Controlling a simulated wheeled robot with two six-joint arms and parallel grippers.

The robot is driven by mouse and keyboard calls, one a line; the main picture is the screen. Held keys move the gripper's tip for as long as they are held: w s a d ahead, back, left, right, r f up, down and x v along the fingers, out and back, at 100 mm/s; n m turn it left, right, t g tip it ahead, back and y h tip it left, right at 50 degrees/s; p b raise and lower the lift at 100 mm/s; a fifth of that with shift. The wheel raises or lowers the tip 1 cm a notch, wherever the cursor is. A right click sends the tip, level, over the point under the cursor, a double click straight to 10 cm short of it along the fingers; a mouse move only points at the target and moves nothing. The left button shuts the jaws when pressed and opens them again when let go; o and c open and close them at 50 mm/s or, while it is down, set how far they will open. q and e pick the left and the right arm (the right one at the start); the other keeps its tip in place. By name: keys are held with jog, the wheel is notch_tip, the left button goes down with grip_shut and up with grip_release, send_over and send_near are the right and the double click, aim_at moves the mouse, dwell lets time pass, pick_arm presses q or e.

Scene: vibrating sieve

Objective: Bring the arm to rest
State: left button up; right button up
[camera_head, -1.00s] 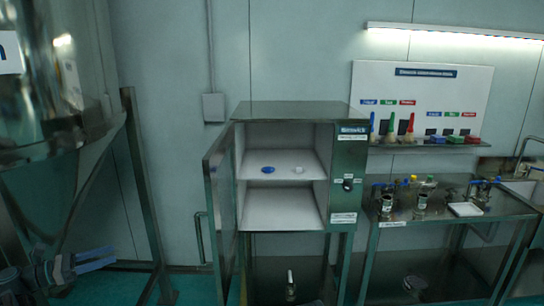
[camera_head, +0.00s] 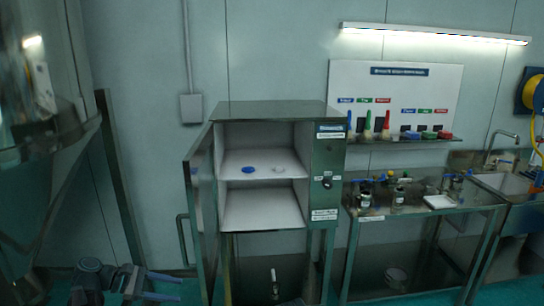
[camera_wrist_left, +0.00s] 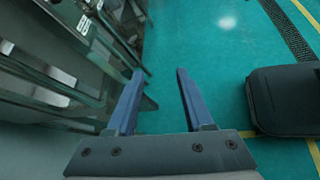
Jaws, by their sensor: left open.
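My left gripper (camera_head: 180,287) is low at the left of the head view, with its blue fingers apart and nothing between them. In the left wrist view the same gripper (camera_wrist_left: 160,72) is open above the green floor (camera_wrist_left: 205,45). It is to the left of and below the open metal cabinet (camera_head: 265,110) in the head view, apart from it. My right gripper is not in view.
The cabinet door (camera_head: 201,205) stands open to the left. A blue item (camera_head: 249,169) and a white item (camera_head: 279,168) lie on its shelf. A steel table (camera_head: 375,208) with small vessels is at right, a sink (camera_head: 497,181) beyond it. Metal framework (camera_wrist_left: 65,75) is left of the gripper.

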pick_arm(q)
jog(key=s+d+f+m+g+y, duration=0.2)
jog(key=s+d+f+m+y, duration=0.3)
jog(key=s+d+m, duration=0.3)
jog(key=s+d+f+m+g+y, duration=0.2)
jog(key=s+d+f+m+y, duration=0.4)
jog(key=d+m, duration=0.7)
jog(key=shift+s+d+f+y, duration=0.25)
jog(key=shift+s+d+y, duration=0.85)
jog(key=shift+s, duration=0.15)
jog(key=shift+a, duration=0.1)
